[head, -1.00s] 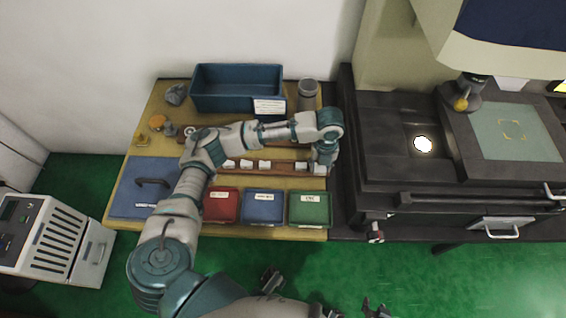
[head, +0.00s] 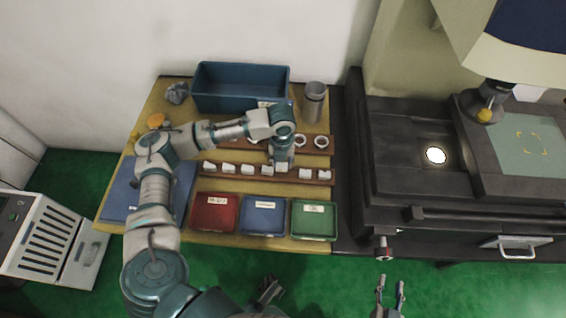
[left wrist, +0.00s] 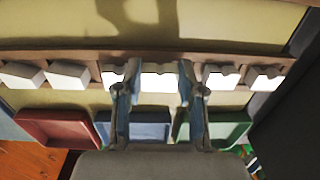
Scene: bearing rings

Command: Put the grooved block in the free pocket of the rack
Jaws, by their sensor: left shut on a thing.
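The long brown rack (head: 217,177) holds a row of white blocks, some notched on top. My left gripper (head: 281,170) points down over the rack, right of the block (head: 267,170) in the row. In the left wrist view its two fingers (left wrist: 158,95) straddle a white block, the grooved block (left wrist: 158,81), and are shut on it. This block lines up with the pocket between its neighbours; whether it is seated or just above is unclear. The gripper hides that pocket in the head view. My right gripper (head: 390,287) is open and empty, low over the green floor.
Red (head: 213,213), blue (head: 263,216) and green (head: 313,220) trays stand in front of the rack. A second brown rack (head: 318,149) with rings lies behind it. A large blue bin (head: 240,85) and a grey cylinder (head: 314,100) stand at the back. A dark machine (head: 400,180) is at right.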

